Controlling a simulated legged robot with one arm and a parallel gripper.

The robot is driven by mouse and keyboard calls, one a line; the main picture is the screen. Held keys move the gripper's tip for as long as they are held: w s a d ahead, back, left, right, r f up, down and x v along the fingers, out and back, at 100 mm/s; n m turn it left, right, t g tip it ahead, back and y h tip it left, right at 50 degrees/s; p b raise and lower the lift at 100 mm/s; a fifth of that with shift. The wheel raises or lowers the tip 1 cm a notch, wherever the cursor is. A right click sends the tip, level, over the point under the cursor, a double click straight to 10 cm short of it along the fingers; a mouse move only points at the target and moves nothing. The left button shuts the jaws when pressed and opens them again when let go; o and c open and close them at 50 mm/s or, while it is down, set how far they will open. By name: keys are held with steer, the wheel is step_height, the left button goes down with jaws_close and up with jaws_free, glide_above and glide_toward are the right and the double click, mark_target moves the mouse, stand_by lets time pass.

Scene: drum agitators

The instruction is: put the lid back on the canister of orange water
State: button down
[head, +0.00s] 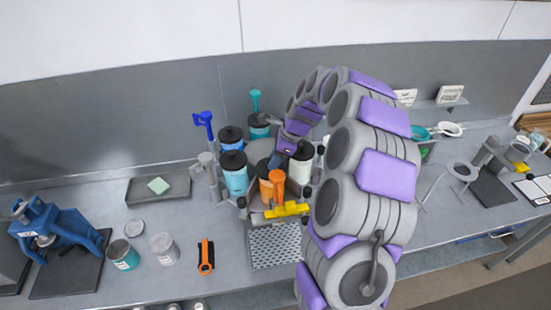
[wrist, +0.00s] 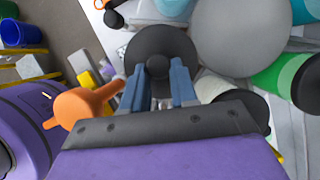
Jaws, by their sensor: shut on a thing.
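The canister of orange water (head: 265,191) stands in the carousel of canisters near the bench's middle, behind an orange-handled part (head: 277,179). My gripper (head: 277,158) is just above and behind it. In the wrist view, my gripper (wrist: 158,82) has its blue fingers shut on the knob of a round black lid (wrist: 160,45). The lid covers what lies directly beneath it, so I cannot tell whether it touches a canister rim. The orange handle (wrist: 85,110) shows to the left of the fingers there.
Blue canisters with black lids (head: 234,172) stand left of the orange one. A large grey disc (wrist: 240,35) is beside the held lid. A yellow part (head: 286,210) and a perforated tray (head: 275,247) are in front.

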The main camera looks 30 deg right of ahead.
steer(key=shift+a+r, duration=0.1)
steer(key=shift+a, duration=1.05)
steer(key=shift+d+f+p, duration=0.15)
steer(key=shift+d, duration=1.05)
steer(key=shift+d+f+p, duration=0.15)
steer(key=shift+d, duration=1.05)
steer(key=shift+a, duration=0.75)
steer(key=shift+d, duration=0.1)
steer(key=shift+a+p, duration=0.35)
